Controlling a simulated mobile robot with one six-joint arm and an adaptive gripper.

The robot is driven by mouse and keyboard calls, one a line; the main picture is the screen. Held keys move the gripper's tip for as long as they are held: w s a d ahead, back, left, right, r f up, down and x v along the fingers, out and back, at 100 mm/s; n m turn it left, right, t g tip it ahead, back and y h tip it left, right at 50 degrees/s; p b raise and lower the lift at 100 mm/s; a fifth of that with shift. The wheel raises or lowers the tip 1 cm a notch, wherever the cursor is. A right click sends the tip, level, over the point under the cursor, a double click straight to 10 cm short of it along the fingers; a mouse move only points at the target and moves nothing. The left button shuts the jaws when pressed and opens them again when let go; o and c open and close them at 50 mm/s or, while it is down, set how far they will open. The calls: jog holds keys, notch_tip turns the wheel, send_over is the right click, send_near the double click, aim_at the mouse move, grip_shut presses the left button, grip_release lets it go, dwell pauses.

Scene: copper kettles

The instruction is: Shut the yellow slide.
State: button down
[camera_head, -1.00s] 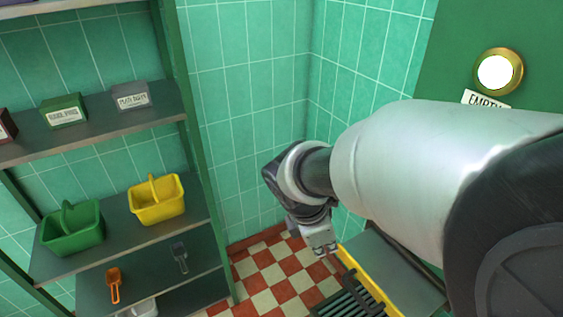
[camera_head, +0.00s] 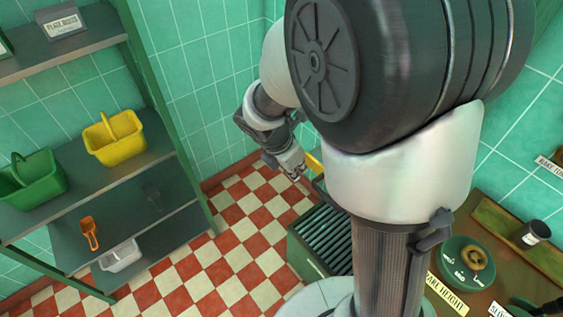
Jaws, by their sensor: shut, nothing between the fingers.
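A small piece of the yellow slide (camera_head: 313,161) shows in the head view, just right of my gripper; my arm hides the rest. How far the slide stands open cannot be told. My gripper (camera_head: 296,176) is shut and empty, pointing down close to the yellow piece's left side. Whether they touch cannot be told.
A green slatted box (camera_head: 320,240) stands on the checkered floor (camera_head: 225,240) below my gripper. A shelf rack holds a yellow basket (camera_head: 115,145), a green basket (camera_head: 30,182) and an orange scoop (camera_head: 89,236).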

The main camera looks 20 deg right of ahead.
jog(key=shift+w+d, duration=0.25)
jog(key=shift+d, duration=0.4)
jog(key=w+d+p, duration=0.1)
jog(key=d, duration=0.2)
jog(key=w+d+p, duration=0.1)
jog(key=d+p, duration=0.1)
jog(key=d, duration=0.1)
jog(key=w+d+p, duration=0.1)
jog(key=d+p, duration=0.1)
jog(key=d, duration=0.1)
jog(key=shift+w+r, duration=0.15)
jog(key=shift+r, duration=0.1)
jog(key=shift+w+d+f+p, duration=0.15)
jog(key=shift+d+p, duration=0.15)
jog(key=shift+d, duration=0.2)
jog(key=shift+a, duration=0.1)
